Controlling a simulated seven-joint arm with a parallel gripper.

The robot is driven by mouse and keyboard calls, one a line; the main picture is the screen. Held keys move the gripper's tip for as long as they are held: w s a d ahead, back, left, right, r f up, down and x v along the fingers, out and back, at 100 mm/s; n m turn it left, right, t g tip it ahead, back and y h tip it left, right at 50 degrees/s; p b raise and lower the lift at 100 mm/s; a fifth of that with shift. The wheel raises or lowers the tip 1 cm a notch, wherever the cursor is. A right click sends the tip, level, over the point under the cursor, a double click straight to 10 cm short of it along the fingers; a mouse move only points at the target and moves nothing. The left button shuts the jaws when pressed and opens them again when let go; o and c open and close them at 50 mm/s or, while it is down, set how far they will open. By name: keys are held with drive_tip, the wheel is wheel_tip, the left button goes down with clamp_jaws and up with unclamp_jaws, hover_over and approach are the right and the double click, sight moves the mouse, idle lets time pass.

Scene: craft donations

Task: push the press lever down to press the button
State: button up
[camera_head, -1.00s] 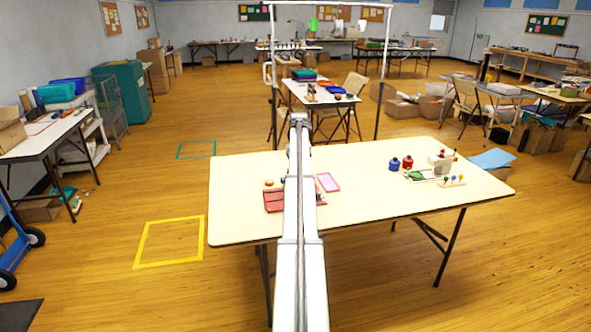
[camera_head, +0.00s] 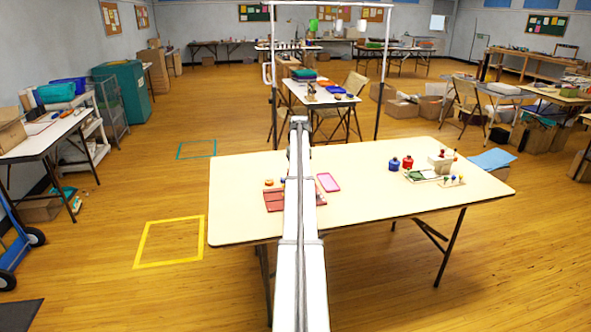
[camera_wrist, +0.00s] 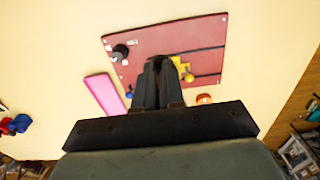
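A dark red board (camera_wrist: 205,38) lies on the pale table. It shows in part beside my arm in the head view (camera_head: 273,200). A black knobbed part (camera_wrist: 120,52) stands near its left end in the wrist view. A yellow part (camera_wrist: 184,70) sits at the board's lower edge, partly behind my gripper. I cannot tell which part is the press lever or the button. My gripper (camera_wrist: 157,66) is over the board between these parts, its dark fingers together with nothing seen between them. I cannot tell whether it touches anything. In the head view my arm hides it.
A pink tray (camera_wrist: 105,94) lies left of the board in the wrist view, and an orange round piece (camera_wrist: 203,99) lies at its lower side. Blue (camera_head: 394,164) and red (camera_head: 407,162) bottles and a white container (camera_head: 440,161) stand farther right. The table's middle right is clear.

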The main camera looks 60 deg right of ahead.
drive_tip(key=shift+s+a+f, duration=0.1)
drive_tip(key=shift+f, duration=0.3)
idle(1.0)
wheel_tip(320, 180, up, 9)
drive_tip(key=shift+f, duration=0.2)
idle(1.2)
drive_tip(key=shift+f, duration=0.1)
